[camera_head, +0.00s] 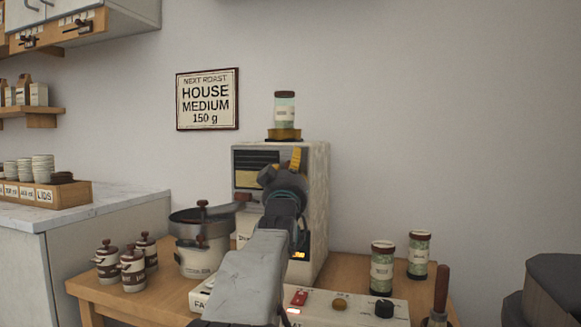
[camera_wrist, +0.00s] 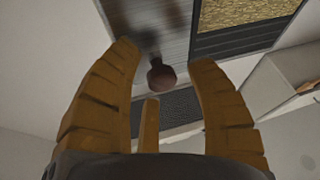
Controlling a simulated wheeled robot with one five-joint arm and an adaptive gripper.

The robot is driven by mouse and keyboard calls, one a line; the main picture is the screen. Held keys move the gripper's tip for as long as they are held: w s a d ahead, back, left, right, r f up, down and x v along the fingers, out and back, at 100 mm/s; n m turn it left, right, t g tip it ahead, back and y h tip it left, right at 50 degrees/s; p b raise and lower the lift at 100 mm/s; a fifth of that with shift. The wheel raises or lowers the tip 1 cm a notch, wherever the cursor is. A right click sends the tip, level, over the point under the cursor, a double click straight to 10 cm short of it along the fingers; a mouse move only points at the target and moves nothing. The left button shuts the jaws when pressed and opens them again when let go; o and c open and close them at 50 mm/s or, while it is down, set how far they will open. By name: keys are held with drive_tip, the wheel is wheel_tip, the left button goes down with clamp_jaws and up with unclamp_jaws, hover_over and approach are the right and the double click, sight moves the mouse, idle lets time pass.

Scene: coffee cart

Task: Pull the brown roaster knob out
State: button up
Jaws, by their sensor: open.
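The roaster (camera_head: 317,190) is a cream box-shaped machine on the wooden table, with a dark window in its front. In the wrist view a round brown knob (camera_wrist: 161,76) stands out from the roaster's grey front panel (camera_wrist: 150,18). My gripper (camera_wrist: 167,58) is open with its orange-brown fingers on either side of the knob's picture position. No finger visibly touches the knob, and I cannot tell the remaining depth.
A jar (camera_head: 285,112) stands on top of the roaster. A lidded pot (camera_head: 199,258) and several small canisters (camera_head: 133,271) stand to its left. Two glass jars (camera_head: 382,268) stand right. A control panel (camera_head: 340,306) with a red switch lies in front.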

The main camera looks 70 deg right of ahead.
drive_tip(key=shift+d+r, duration=0.1)
drive_tip(key=shift+d, duration=0.05)
drive_tip(key=shift+o, duration=0.4)
clamp_jaws()
